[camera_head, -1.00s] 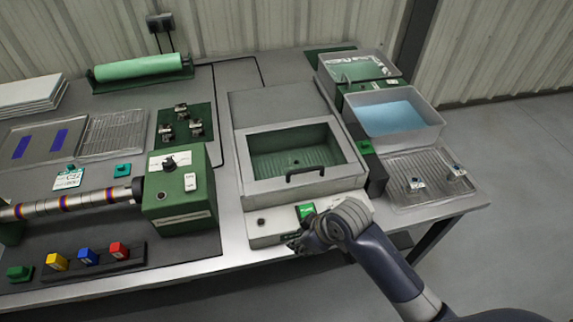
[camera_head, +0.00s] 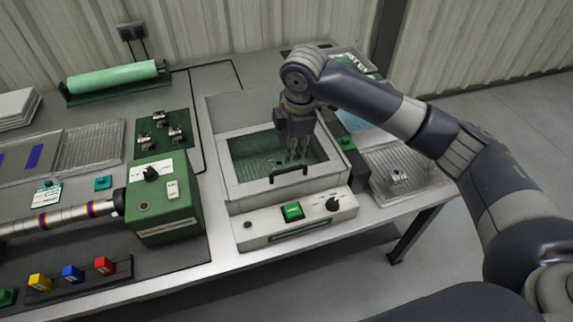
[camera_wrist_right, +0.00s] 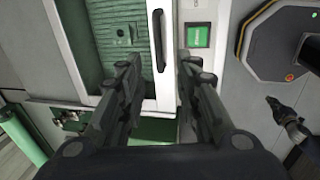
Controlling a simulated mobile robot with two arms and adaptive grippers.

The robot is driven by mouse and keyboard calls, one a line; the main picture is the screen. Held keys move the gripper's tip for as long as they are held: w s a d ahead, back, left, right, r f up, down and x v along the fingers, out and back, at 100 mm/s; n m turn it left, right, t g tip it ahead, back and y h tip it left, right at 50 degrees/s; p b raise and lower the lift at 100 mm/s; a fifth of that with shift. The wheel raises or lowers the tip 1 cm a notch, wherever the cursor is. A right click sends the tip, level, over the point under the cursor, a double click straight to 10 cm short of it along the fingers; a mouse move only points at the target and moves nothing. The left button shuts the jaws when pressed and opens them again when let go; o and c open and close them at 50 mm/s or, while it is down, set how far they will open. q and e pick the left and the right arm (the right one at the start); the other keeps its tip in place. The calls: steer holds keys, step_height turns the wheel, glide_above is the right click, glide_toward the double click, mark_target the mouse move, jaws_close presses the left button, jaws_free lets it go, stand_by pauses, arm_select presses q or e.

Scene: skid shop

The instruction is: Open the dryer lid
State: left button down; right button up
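The dryer is a light grey box with a lid (camera_head: 240,190) that has a framed window and lies shut. Its black bar handle (camera_head: 289,173) is at the front edge of the lid. My right gripper (camera_head: 297,158) points down over the window, close behind the handle in the head view. In the right wrist view its two fingers (camera_wrist_right: 160,63) are apart and empty, with the handle (camera_wrist_right: 158,42) ahead, in line with the gap between them. My left gripper (camera_wrist_right: 288,117) seems to be the dark part low at the right of that view; its fingers are too small to judge.
The dryer's front panel has a green button (camera_head: 292,211) and a black knob (camera_head: 332,204). A green control box (camera_head: 160,215) stands to the left. A wire rack (camera_head: 405,175) lies to the right, and a blue tray (camera_head: 352,122) is partly hidden behind my arm.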

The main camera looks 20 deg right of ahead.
mark_target(289, 169)
steer(key=f, duration=0.3)
steer(key=w+f+p, duration=0.1)
steer(key=f, duration=0.2)
steer(key=w+f+p, duration=0.1)
steer(key=f, duration=0.3)
steer(key=shift+w+d, duration=0.15)
steer(key=shift+c, duration=0.2)
jaws_close()
